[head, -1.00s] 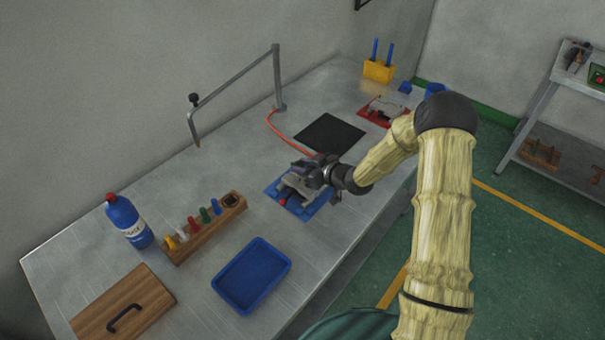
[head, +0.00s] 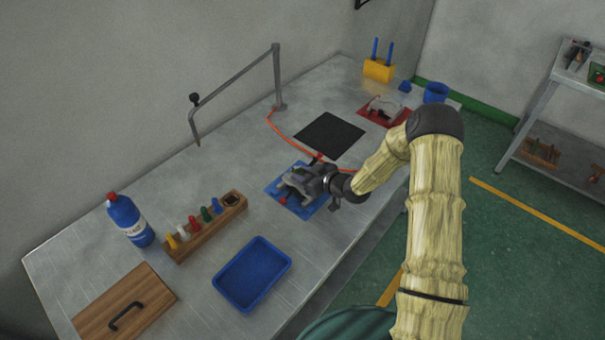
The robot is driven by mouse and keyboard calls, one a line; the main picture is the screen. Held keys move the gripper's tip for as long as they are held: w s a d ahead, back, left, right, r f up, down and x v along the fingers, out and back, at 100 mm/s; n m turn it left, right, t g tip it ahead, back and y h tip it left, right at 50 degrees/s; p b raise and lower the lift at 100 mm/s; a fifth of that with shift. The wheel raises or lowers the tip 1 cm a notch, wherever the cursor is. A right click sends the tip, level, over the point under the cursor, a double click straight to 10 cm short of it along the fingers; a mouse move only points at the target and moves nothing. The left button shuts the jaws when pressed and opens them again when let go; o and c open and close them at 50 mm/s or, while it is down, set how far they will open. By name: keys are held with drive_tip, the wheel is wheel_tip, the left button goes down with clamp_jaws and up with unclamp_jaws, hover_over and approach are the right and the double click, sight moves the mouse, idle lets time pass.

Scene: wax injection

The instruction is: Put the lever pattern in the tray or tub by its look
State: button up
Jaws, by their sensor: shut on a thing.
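My gripper (head: 292,187) is low over the blue mat (head: 310,213) in the middle of the bench. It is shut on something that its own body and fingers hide. A grey fixture with a small red end (head: 283,200) shows at the gripper's fingers, mostly covered. I cannot make out the lever pattern. An empty blue tray (head: 283,258) lies at the bench's front edge, left of and nearer than the mat. A blue tub (head: 436,93) stands at the far right end of the bench.
A wooden rack with coloured pegs (head: 208,229), a blue bottle (head: 130,221) and a wooden board with a handle (head: 125,300) are on the left. A metal arm stand (head: 278,80) with a red hose rises behind.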

drive_tip(key=shift+f, duration=0.2)
drive_tip(key=o, duration=0.9)
drive_tip(key=shift+r, duration=0.1)
drive_tip(key=shift+o, duration=0.2)
drive_tip(key=shift+d, duration=0.1)
drive_tip(key=b+v, duration=0.3)
drive_tip(key=v, duration=1.4)
drive_tip(key=shift+s+r+b, duration=0.3)
drive_tip(key=shift+b, duration=0.05)
